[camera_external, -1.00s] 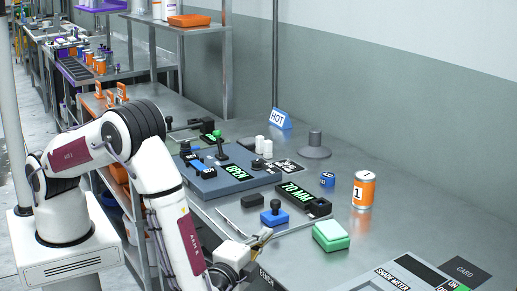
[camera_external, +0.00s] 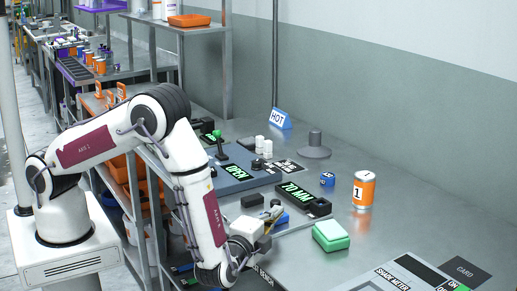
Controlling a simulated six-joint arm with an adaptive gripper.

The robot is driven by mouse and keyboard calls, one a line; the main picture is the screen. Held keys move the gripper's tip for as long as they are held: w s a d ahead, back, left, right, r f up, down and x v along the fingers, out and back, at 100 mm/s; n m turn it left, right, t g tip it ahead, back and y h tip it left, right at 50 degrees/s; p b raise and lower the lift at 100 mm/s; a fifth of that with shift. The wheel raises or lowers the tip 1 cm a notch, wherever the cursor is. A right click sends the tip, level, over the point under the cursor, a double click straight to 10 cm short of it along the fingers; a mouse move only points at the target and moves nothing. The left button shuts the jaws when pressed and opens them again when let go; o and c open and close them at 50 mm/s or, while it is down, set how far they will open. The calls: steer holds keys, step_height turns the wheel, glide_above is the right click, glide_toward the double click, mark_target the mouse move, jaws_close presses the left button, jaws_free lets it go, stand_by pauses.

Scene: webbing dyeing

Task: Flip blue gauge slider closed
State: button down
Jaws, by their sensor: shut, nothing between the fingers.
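The gauge lies on the metal bench, with its dark display (camera_external: 304,198) reading "70 MM" in green. Its blue slider (camera_external: 282,220) shows only in part, behind and to the right of my gripper. The knob on top of the slider is hidden by my gripper. A dark block (camera_external: 252,201) sits left of the slider. My gripper (camera_external: 276,209) is shut and empty, its fingertips at the slider's knob in the picture. I cannot tell whether they touch it.
A grey-blue panel (camera_external: 240,183) reading "OPEN", with a green-topped lever, stands behind left. A green-and-white block (camera_external: 331,236) and an orange can (camera_external: 364,190) stand to the right. A shade meter (camera_external: 405,275) lies at the front right. The bench between them is clear.

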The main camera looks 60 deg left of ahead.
steer(key=shift+w+a, duration=0.1)
steer(key=shift+a, duration=0.2)
steer(key=shift+a, duration=0.15)
steer(key=a, duration=0.7)
steer(key=shift+a, duration=0.15)
stand_by(0.5)
steer(key=shift+d, duration=0.5)
steer(key=d, duration=0.1)
steer(key=s+d, duration=0.1)
steer(key=d, duration=0.1)
steer(key=shift+s+d, duration=0.25)
steer(key=shift+s, duration=0.1)
steer(key=v, duration=0.6)
steer(key=shift+s+d, duration=0.15)
steer(key=shift+s, duration=0.25)
steer(key=shift+v, duration=1.2)
